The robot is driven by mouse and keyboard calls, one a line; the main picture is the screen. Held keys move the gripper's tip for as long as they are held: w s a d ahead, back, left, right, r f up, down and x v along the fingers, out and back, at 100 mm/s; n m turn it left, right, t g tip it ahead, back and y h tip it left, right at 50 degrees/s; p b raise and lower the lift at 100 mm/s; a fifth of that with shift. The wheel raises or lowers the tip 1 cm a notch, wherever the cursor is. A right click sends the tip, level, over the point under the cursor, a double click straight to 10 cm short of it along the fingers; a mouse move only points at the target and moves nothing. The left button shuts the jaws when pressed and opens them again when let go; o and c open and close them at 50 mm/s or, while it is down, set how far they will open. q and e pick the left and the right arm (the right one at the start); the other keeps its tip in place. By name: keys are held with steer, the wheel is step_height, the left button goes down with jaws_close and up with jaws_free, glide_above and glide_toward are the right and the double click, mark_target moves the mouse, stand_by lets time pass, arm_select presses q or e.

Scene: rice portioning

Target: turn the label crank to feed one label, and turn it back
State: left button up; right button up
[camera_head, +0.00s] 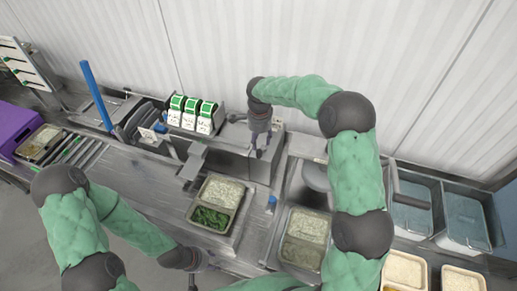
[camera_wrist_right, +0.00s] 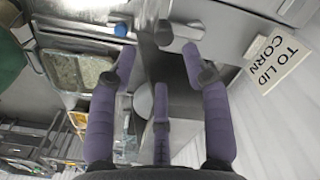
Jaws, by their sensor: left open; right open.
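My right gripper (camera_head: 259,151) is open and points down over the grey metal housing (camera_head: 232,150) at the back wall. The wrist view shows its spread purple fingers (camera_wrist_right: 165,68) with nothing gripped. A grey cylindrical piece (camera_wrist_right: 187,31) lies just beyond the fingertips; I cannot tell if it is the label crank. A small blue knob (camera_head: 271,203) stands at the bench's right edge and also shows in the wrist view (camera_wrist_right: 121,30). Green-and-white label cards (camera_head: 190,117) stand left of the housing. My left gripper (camera_head: 207,264) is open, low near the front of the bench.
A two-part tray (camera_head: 221,186) with rice and greens sits mid-bench. Another filled tray (camera_head: 280,246) stands to its right. A tall blue bar (camera_head: 96,95) rises at the left. Lidded steel bins (camera_head: 411,220) stand at right.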

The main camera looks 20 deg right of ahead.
mark_target(259, 151)
steer(key=f, duration=0.2)
steer(key=f+p, duration=0.1)
steer(key=f, duration=0.5)
steer(key=shift+w+f, duration=0.1)
steer(key=shift+w, duration=0.25)
steer(key=shift+s, duration=0.1)
jaws_close()
